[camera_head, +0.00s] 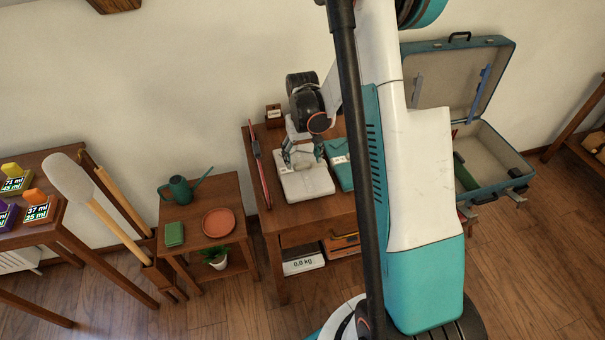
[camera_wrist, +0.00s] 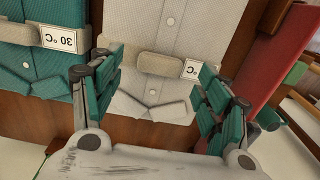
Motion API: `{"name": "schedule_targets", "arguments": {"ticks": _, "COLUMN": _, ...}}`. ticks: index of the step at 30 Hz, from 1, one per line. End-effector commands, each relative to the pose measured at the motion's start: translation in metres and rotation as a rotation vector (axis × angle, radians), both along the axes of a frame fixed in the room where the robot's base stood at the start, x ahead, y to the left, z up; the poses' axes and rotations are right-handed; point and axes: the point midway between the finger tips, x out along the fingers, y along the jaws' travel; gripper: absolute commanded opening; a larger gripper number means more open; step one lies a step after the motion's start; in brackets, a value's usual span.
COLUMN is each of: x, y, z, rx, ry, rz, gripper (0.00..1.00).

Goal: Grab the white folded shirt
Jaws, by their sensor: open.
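The white folded shirt (camera_head: 308,186) lies flat on the wooden table, with its collar toward the back. It also shows in the wrist view (camera_wrist: 190,28), with a beige band and a small white label across it. My gripper (camera_head: 303,158) is over the collar end of the shirt. In the wrist view my gripper (camera_wrist: 158,98) is open, with its teal finger pads spread on both sides of the collar. Nothing is between the pads except the view of the shirt below; I cannot tell whether they touch it.
A teal folded shirt (camera_head: 341,172) labelled 30 °C lies close beside the white one. A thin red item (camera_head: 260,168) stands at the table's left edge. A small side table (camera_head: 199,205) stands left, and an open teal suitcase (camera_head: 487,160) right.

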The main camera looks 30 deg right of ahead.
Motion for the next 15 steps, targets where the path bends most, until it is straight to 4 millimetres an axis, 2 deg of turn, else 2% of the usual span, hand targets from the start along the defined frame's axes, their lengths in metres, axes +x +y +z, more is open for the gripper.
{"name": "schedule_targets", "arguments": {"ticks": 1, "x": -0.0002, "y": 0.0000, "z": -0.0116, "rx": 0.000, "ry": 0.000, "rz": 0.000, "gripper": 0.69}}
{"name": "schedule_targets", "arguments": {"ticks": 3, "x": -0.0002, "y": 0.0000, "z": -0.0185, "rx": 0.000, "ry": 0.000, "rz": 0.000, "gripper": 0.69}}
{"name": "schedule_targets", "arguments": {"ticks": 11, "x": -0.0003, "y": 0.0000, "z": -0.0200, "rx": 0.000, "ry": 0.000, "rz": 0.000, "gripper": 0.69}}
{"name": "schedule_targets", "arguments": {"ticks": 15, "x": -0.0004, "y": 0.0000, "z": -0.0199, "rx": 0.000, "ry": 0.000, "rz": 0.000, "gripper": 0.37}}
